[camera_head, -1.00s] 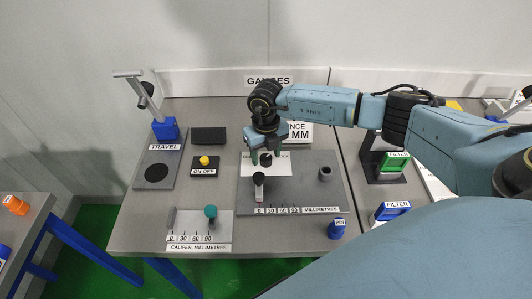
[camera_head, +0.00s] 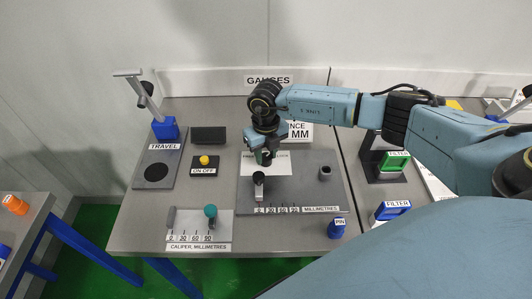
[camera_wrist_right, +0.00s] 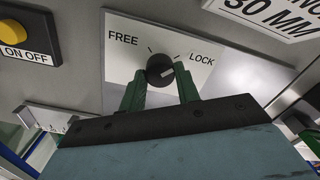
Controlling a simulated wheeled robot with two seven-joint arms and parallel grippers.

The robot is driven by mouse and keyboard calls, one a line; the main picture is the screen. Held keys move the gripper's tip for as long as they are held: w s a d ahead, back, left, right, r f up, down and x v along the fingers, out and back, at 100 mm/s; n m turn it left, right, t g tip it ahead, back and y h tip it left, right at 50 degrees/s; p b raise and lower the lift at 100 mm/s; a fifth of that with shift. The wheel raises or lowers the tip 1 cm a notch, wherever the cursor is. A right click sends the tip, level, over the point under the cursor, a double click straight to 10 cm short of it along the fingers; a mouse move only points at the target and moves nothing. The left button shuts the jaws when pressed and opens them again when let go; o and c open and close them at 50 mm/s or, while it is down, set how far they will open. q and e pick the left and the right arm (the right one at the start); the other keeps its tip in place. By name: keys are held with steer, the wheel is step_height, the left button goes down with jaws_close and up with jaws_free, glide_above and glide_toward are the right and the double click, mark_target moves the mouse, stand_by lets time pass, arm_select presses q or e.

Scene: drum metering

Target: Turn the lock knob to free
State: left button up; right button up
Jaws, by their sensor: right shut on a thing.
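The lock knob (camera_wrist_right: 159,70) is a small dark round knob on a white plate (camera_wrist_right: 122,65) marked FREE and LOCK. Its pale mark points to the right, toward the LOCK side. My right gripper (camera_wrist_right: 160,82) has its two green fingers on either side of the knob and is shut on it. In the head view, my right gripper (camera_head: 265,158) is over the white plate (camera_head: 277,168) and hides much of its lettering. My left gripper is not in view.
A grey panel (camera_head: 320,190) carries a dark-topped post (camera_head: 259,178) in front of the gripper and a short grey cylinder (camera_head: 325,172) at right. The yellow-button ON OFF box (camera_head: 204,170) stands left. A caliper plate (camera_head: 190,226) and blue PIN (camera_head: 337,229) lie nearer.

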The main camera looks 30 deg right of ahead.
steer(key=n+b, duration=0.1)
steer(key=n, duration=0.2)
steer(key=shift+n+b, duration=0.3)
steer(key=shift+b, duration=0.05)
steer(key=n+b, duration=0.2)
steer(key=n, duration=0.2)
steer(key=shift+w+n, duration=0.1)
steer(key=shift+n, duration=0.2)
steer(key=n+b, duration=0.2)
steer(key=n, duration=0.1)
steer(key=shift+n, duration=0.3)
steer(key=n+b, duration=0.2)
steer(key=n, duration=0.2)
steer(key=shift+n+b, duration=0.3)
steer(key=shift+n, duration=0.4)
steer(key=shift+r, duration=0.1)
steer(key=o, duration=1)
